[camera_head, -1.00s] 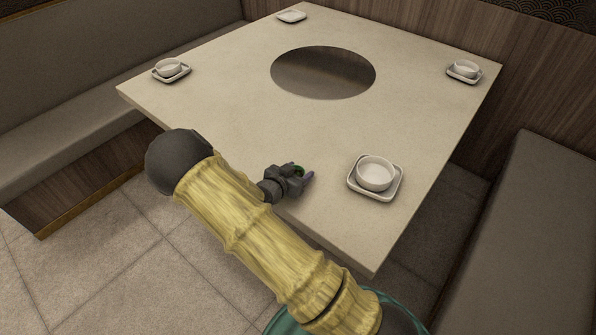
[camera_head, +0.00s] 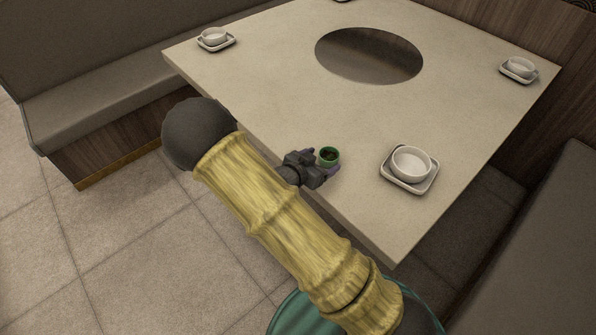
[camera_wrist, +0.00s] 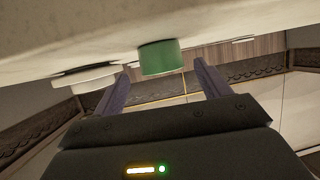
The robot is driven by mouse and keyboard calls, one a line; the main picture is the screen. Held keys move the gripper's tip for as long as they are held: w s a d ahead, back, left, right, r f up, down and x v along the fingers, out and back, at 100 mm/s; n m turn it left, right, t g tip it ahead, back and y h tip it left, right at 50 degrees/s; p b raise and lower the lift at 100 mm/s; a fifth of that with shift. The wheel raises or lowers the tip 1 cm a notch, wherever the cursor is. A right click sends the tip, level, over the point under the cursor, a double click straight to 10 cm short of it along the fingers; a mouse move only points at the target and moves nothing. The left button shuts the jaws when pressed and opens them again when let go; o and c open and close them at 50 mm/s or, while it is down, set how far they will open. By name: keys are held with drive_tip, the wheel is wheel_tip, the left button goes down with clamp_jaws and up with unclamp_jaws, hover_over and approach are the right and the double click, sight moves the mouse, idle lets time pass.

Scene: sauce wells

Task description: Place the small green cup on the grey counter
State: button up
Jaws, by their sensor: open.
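The small green cup (camera_head: 329,157) stands upright near the front left edge of the pale stone table (camera_head: 300,113), with something dark inside it. My gripper (camera_head: 321,163) is open just to its left, low over the table edge. In the wrist view, which shows the scene upside down, the green cup (camera_wrist: 161,58) is at or just beyond the tips of my spread fingers (camera_wrist: 160,71), with visible gaps on both sides. I cannot tell any separate grey counter from this pale tabletop.
A white bowl (camera_head: 411,163) on a square saucer (camera_head: 392,182) stands right of the cup. Other bowls (camera_head: 213,36) (camera_head: 520,67) stand at the table's far corners. A round dark recess (camera_head: 368,56) is in the middle. Bench seats (camera_head: 110,82) flank the table.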

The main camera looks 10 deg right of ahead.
drive_tip(key=v, duration=1.1)
drive_tip(key=shift+p, duration=0.45)
drive_tip(key=s+d+r+n+g+y, duration=0.6)
drive_tip(key=s+d+r+n+y, duration=0.3)
drive_tip(key=s+d, duration=0.1)
drive_tip(key=shift+s+d+g+y, duration=0.3)
drive_tip(key=shift+s+d+y, duration=0.1)
drive_tip(key=shift+s, duration=0.35)
drive_tip(key=shift+a, duration=0.1)
